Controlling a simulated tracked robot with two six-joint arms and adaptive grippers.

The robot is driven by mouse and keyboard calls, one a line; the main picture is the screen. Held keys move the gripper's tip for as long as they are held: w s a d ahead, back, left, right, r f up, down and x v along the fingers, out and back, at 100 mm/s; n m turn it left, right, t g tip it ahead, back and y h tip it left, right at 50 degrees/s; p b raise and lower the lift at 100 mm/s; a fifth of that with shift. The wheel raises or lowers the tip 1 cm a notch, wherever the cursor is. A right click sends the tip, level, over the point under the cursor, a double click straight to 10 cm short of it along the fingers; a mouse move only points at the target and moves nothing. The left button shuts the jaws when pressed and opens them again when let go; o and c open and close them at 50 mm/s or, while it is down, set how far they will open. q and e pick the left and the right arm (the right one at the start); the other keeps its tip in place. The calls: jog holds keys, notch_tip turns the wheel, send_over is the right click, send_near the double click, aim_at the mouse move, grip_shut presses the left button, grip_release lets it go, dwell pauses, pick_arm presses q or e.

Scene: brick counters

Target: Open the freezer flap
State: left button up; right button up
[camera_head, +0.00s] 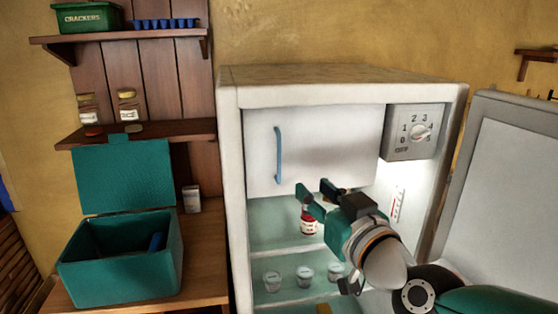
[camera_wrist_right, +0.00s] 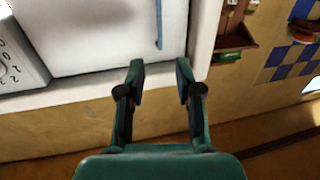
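The white freezer flap (camera_head: 325,150) is closed at the top inside the open fridge (camera_head: 340,76). A vertical blue handle (camera_head: 278,155) is on the flap's left side. In the right wrist view the flap (camera_wrist_right: 100,30) and its blue handle (camera_wrist_right: 159,22) show at the top. My right gripper (camera_head: 314,190) is just below and in front of the flap, to the right of the handle. Its fingers (camera_wrist_right: 161,72) are apart with nothing between them. It does not touch the handle. My left gripper is not in view.
The fridge door (camera_head: 505,180) stands open at the right. A temperature dial (camera_head: 420,132) is right of the flap. A red-lidded jar (camera_head: 308,222) and small cups (camera_head: 305,273) stand on shelves below. A teal box (camera_head: 120,260) is on the left counter.

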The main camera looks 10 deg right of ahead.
aim_at(280, 158)
jog(key=p+x, duration=0.1)
jog(key=x, duration=0.7)
jog(key=p+x, duration=0.1)
jog(key=x, duration=0.7)
jog(key=shift+w+f, duration=0.2)
jog(key=shift+w, duration=0.15)
jog(key=shift+c, duration=0.2)
grip_shut()
